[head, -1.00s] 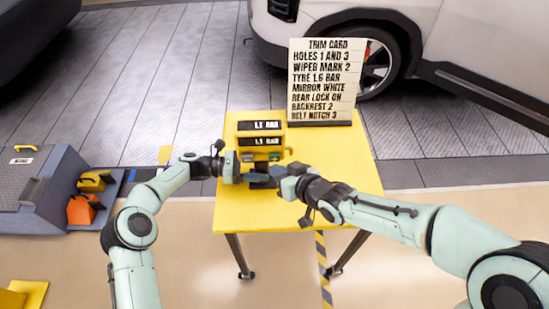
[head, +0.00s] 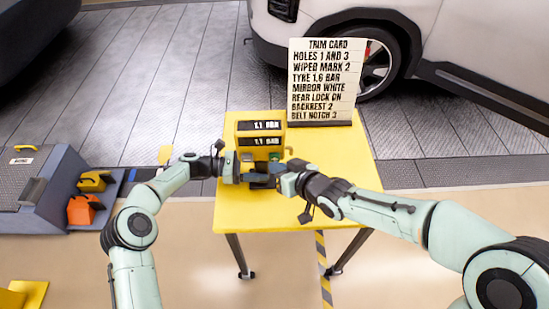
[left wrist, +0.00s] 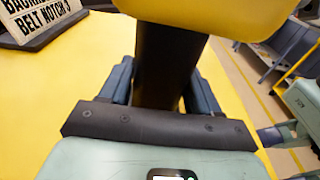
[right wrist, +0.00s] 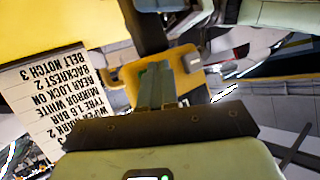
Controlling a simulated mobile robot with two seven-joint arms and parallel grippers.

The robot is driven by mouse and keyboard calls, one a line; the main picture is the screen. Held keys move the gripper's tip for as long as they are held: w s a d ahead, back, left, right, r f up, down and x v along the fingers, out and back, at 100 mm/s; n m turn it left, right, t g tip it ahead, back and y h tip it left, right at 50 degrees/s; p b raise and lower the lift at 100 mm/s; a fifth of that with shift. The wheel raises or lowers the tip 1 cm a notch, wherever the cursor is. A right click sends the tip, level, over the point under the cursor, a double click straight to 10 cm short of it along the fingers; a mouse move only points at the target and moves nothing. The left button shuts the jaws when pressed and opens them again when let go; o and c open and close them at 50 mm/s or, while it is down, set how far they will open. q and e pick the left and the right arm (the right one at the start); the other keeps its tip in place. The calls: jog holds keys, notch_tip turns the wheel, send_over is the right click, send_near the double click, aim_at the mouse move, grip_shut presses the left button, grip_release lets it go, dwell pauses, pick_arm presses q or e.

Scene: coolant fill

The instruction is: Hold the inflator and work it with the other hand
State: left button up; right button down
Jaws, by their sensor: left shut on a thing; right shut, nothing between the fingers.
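The yellow inflator (head: 260,137) stands upright on the yellow table, its two displays both seeming to read 1.1 BAR. A green button (right wrist: 142,76) shows on its face in the right wrist view, beside my fingertips. My left gripper (head: 256,179) is shut on the inflator's dark post (left wrist: 166,65), below the yellow body. My right gripper (head: 279,172) is shut and empty, close in front of the inflator's face. Its closed fingers (right wrist: 155,75) point at the yellow body in the right wrist view. I cannot tell whether they touch it.
A trim card (head: 322,80) reading TYRE 1.6 BAR stands at the table's back right. The table (head: 345,165) is bare on its right side. A white car (head: 450,50) stands behind. An orange item (head: 82,209) and a yellow item lie on the grey unit at left.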

jog(key=shift+w, duration=0.45)
dwell(2.3)
jog(key=shift+s, duration=0.15)
dwell(4.1)
jog(key=shift+s, duration=0.8)
